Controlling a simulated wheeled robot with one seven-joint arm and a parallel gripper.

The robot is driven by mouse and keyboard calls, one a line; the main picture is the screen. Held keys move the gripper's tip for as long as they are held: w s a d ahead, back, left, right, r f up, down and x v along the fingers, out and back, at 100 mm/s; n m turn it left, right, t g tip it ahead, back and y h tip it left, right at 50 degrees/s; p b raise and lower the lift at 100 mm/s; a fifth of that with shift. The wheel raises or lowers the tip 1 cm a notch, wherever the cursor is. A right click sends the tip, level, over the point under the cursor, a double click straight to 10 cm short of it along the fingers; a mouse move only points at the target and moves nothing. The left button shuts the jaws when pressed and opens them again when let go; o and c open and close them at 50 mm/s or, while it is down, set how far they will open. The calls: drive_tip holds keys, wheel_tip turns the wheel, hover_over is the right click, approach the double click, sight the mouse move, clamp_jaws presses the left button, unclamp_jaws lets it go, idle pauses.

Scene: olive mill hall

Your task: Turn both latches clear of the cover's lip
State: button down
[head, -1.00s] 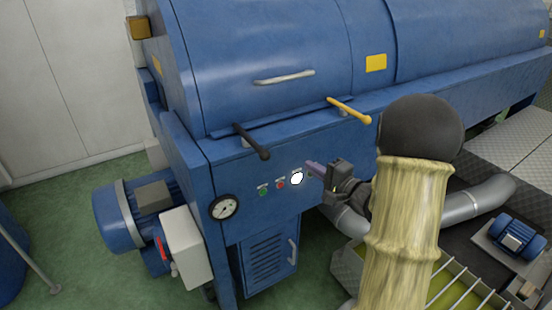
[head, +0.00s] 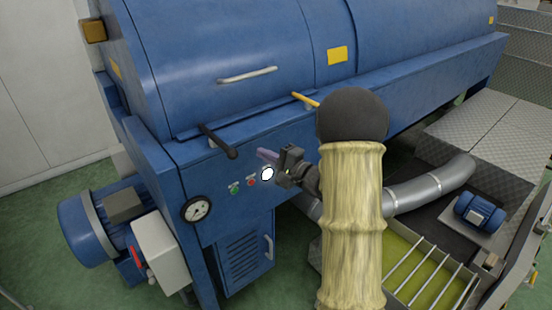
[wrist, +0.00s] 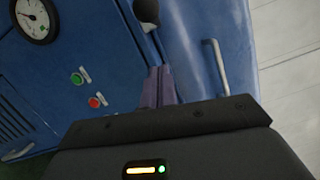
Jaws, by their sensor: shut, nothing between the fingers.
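The blue machine's cover (head: 200,55) has a pale handle (head: 247,75) and a lip along its lower edge. A dark latch (head: 217,141) sits at the left of the lip, its knob end pointing down and right. A yellow latch (head: 305,99) sits further right, partly hidden behind my arm's dark joint. My gripper (head: 266,155) is shut and empty, in front of the machine's face, right of and slightly below the dark latch's knob and apart from it. In the wrist view the purple fingers (wrist: 158,86) are together, with the dark knob (wrist: 147,11) beyond them.
A motor (head: 90,228) stands at left. A steel pipe (head: 430,187) and grated trough (head: 418,270) lie to the right.

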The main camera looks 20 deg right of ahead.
drive_tip(key=w+a+r+p, duration=0.1)
drive_tip(key=w+a, duration=0.1)
drive_tip(key=a, duration=0.3)
drive_tip(key=shift+a+p, duration=0.35)
